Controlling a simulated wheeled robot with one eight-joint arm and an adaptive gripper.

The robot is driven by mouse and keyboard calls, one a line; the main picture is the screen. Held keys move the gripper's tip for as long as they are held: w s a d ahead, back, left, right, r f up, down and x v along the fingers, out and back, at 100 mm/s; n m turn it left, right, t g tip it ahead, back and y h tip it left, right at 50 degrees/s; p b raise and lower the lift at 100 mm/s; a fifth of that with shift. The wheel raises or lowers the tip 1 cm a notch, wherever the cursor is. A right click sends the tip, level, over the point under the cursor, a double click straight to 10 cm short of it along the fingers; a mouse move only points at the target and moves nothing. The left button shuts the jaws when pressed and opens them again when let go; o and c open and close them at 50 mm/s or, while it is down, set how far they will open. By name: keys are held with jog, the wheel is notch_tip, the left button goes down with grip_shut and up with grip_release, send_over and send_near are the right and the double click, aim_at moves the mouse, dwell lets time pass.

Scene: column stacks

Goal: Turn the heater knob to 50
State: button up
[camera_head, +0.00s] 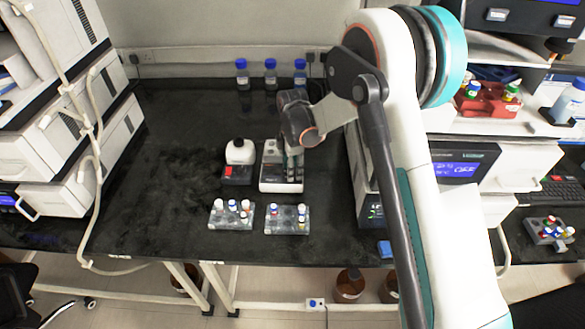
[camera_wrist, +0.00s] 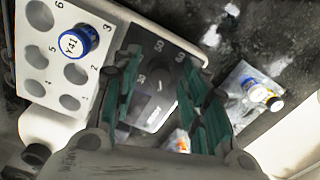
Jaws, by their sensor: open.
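The heater (camera_head: 270,187) is a small white unit in the middle of the dark bench in the head view, partly hidden by my gripper. In the wrist view its dark dial panel (camera_wrist: 150,115) shows printed numbers, among them 50, 60 and 80. The round knob (camera_wrist: 158,85) sits on this panel with a small light mark on it. My gripper (camera_wrist: 160,88) points down at the panel with its two teal fingers apart, one on each side of the knob. I cannot tell whether they touch it. My gripper also shows in the head view (camera_head: 292,165).
A white numbered rack (camera_wrist: 42,88) holds a blue-capped vial (camera_wrist: 78,42) beside the panel. A white-topped device (camera_head: 239,152) stands left of the heater. Two vial racks (camera_head: 231,222) (camera_head: 270,225) lie in front. Blue-capped bottles (camera_head: 270,75) stand behind. The bench's left part is clear.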

jog(key=shift+c, duration=0.2)
grip_shut()
jog(key=shift+m, duration=0.3)
